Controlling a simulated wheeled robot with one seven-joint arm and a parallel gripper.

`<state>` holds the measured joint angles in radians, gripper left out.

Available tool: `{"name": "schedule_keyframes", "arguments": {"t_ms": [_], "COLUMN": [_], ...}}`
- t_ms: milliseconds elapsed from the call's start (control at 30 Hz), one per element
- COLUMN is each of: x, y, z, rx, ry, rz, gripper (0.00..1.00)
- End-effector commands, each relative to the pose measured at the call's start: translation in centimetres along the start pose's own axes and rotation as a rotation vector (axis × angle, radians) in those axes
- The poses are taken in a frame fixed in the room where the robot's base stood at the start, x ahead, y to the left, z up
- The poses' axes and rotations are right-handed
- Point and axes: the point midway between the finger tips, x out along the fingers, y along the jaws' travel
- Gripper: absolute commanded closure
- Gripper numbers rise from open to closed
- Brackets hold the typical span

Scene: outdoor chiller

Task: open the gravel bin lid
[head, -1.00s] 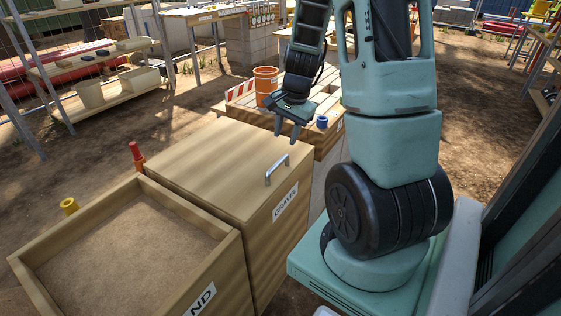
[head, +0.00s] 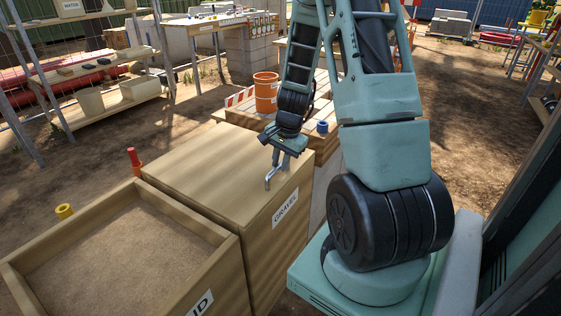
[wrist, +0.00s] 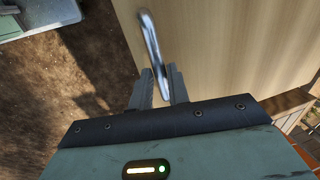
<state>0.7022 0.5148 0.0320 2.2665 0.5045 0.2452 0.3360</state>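The gravel bin (head: 255,255) is a wooden box with a flat wooden lid (head: 215,165), which lies closed. A metal bar handle (head: 268,183) stands on the lid near its front edge, above the GRAVEL label (head: 285,207). In the wrist view the handle (wrist: 151,42) runs down between my two fingertips. My gripper (head: 279,158) is over the handle, pointing down. In the wrist view my gripper (wrist: 161,80) has its fingers apart, one on each side of the handle's near end. Whether a finger touches it I cannot tell.
An open bin of sand (head: 125,248) stands left of the gravel bin. A red cylinder (head: 135,160) and a yellow one (head: 64,211) stand behind it. An orange bucket (head: 265,92) and a blue cup (head: 322,127) are on a wooden surface behind the gravel bin.

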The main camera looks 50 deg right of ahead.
Motion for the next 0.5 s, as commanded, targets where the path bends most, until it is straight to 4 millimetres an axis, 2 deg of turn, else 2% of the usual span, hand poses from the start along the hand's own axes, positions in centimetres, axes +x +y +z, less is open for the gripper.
{"name": "schedule_keyframes", "arguments": {"t_ms": [67,267,500], "x": [0.0,-0.1,-1.5], "y": [0.0,0.0,-0.5], "z": [0.0,0.0,0.1], "rx": [0.000,0.000,-0.001], "ry": [0.000,0.000,-0.002], "rz": [0.000,0.002,0.024], "gripper": [1.00,1.00,1.00]}}
